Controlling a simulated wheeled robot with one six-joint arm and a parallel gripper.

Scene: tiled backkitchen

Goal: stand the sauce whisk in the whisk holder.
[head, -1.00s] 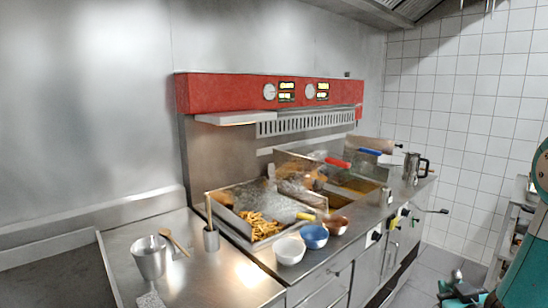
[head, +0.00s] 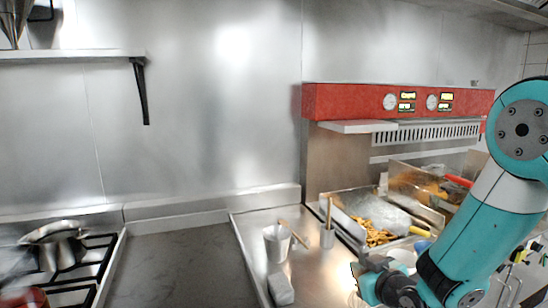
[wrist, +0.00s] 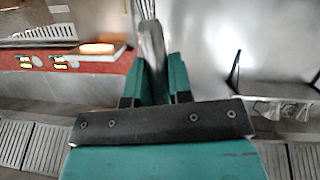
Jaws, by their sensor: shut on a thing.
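My gripper (head: 362,277) is low at the lower right of the head view, over the counter's front part. In the wrist view, my gripper (wrist: 154,80) has its two teal fingers shut on a slim grey metal handle. This is the sauce whisk (wrist: 152,45); thin wires show at its far end, cut off by the top edge. A wide, empty-looking metal cup (head: 277,243) stands on the counter left of my gripper. A narrow metal cup (head: 327,238) behind it holds an upright wooden stick. I cannot tell for sure which cup is the whisk holder.
A wooden spoon (head: 294,232) lies between the cups and a pale block (head: 281,289) lies in front. The fryer with fries (head: 375,234) is to the right. A stove with a pot (head: 60,252) is at the far left; dark worktop (head: 180,262) beside it is clear.

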